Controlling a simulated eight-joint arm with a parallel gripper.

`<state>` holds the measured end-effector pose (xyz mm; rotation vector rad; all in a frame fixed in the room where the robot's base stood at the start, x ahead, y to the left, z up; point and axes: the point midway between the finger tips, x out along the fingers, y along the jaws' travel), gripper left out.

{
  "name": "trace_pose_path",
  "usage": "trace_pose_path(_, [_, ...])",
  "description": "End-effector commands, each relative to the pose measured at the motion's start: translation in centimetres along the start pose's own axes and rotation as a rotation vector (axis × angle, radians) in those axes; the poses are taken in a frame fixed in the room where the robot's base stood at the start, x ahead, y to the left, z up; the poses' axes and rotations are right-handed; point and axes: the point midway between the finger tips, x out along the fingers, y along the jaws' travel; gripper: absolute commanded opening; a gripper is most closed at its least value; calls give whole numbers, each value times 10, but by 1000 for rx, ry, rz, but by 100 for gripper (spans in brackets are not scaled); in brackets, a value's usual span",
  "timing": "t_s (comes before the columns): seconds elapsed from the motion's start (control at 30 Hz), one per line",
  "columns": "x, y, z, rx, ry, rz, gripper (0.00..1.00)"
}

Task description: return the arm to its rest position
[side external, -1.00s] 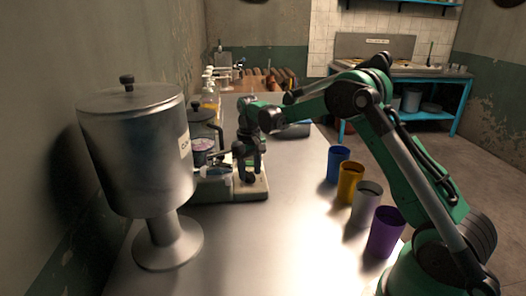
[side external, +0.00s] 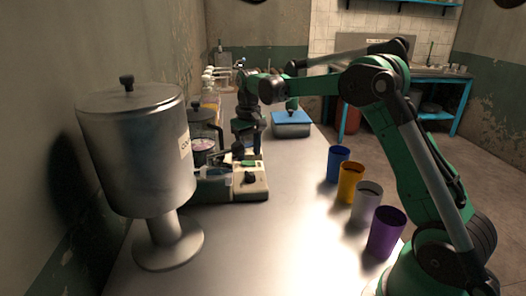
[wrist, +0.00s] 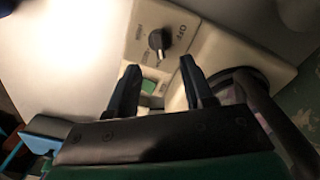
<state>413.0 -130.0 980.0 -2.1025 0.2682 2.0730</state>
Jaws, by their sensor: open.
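My green and black arm reaches in from the right in the side external view. My gripper (side external: 248,146) points down above the cream appliance base (side external: 257,190) and is empty. In the wrist view my gripper (wrist: 157,75) has its two dark fingers apart. Beyond them shows the cream panel (wrist: 190,43) with a black knob (wrist: 158,40) and a green button (wrist: 150,86). The black knob also shows in the side external view (side external: 250,177). The fingers look clear of the knob.
A large metal dispenser (side external: 135,150) stands at the left, with a glass jug (side external: 205,135) behind it. Blue (side external: 338,163), yellow (side external: 350,183), white (side external: 367,203) and purple (side external: 386,232) cups line the right edge. A blue-lidded box (side external: 291,123) is behind. The middle of the table is clear.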

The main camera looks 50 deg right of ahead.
Motion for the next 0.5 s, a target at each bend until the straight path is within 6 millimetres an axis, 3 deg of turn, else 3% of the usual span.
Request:
trace_pose_path(0.23, [-27,-17,26,-133,196,15,46])
trace_pose_path(0.5, [-44,-37,84,-339,512,66,46])
